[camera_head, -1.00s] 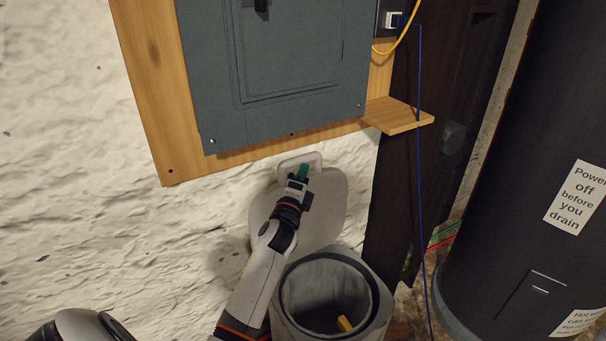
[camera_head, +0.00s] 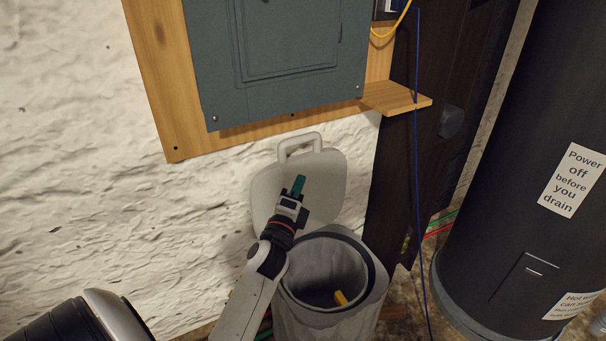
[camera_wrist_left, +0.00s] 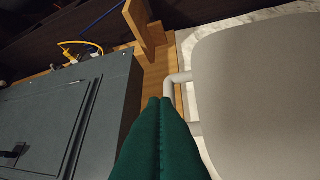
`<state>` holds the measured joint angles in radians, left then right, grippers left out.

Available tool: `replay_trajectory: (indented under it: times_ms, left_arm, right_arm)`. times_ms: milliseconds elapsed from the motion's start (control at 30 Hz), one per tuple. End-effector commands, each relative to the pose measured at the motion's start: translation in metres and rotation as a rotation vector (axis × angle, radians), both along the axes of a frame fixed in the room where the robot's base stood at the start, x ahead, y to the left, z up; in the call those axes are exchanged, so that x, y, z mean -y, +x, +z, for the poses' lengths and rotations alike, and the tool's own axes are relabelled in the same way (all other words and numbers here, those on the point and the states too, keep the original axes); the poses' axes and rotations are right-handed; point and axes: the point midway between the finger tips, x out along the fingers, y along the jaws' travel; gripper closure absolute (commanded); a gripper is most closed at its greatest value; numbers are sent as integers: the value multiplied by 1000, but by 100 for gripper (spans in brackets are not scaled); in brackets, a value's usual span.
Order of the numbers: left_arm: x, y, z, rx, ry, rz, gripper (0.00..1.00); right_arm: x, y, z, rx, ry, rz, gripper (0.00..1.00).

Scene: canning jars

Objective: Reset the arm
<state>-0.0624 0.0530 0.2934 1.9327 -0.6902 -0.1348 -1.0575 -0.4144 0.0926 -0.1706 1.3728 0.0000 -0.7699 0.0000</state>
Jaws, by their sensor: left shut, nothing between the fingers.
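My left gripper (camera_head: 298,186) is shut and empty, with its green fingers pressed together. In the head view it is in front of the raised pale lid (camera_head: 328,180) of an open bin (camera_head: 335,313). The green fingers also show in the left wrist view (camera_wrist_left: 160,128), pointing towards the wall, with the lid and its handle (camera_wrist_left: 174,88) to the right. I cannot tell from the head view whether the fingers touch the lid; they look apart from its handle (camera_head: 300,139). My right gripper is not in view.
A grey electrical panel (camera_head: 285,85) on a wooden board (camera_head: 165,85) hangs above the bin, with a small wooden shelf (camera_head: 397,97). A yellow object (camera_head: 341,297) is inside the bin. A blue cable (camera_head: 417,200) hangs down at right, near a large dark tank (camera_head: 525,170).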

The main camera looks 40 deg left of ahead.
Motion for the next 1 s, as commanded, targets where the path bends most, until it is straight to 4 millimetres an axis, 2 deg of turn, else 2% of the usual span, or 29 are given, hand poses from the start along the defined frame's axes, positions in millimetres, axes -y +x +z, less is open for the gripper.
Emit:
replay_trajectory:
  times_ms: [233,367,467,533,667,800,900,1000]
  left_arm:
    - [3,-8,-1,1,0,1,100]
    - [4,-10,-3,-4,-21,1,100]
    - [7,-17,-15,-31,-137,4,100]
    - [13,-28,-31,-69,-289,12,100]
    - [39,-60,-75,-184,-672,55,100]
    - [80,-110,-123,-347,-1066,155,100]
    - [107,-144,-145,-454,-1259,241,100]
    - [131,-175,-159,-547,-1399,323,100]
  right_arm:
    - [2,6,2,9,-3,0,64]
    - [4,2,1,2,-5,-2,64]
    - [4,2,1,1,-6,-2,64]
    - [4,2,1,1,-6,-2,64]
    - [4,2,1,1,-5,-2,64]
    - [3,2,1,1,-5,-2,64]
    - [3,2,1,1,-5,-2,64]
    - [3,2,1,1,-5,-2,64]
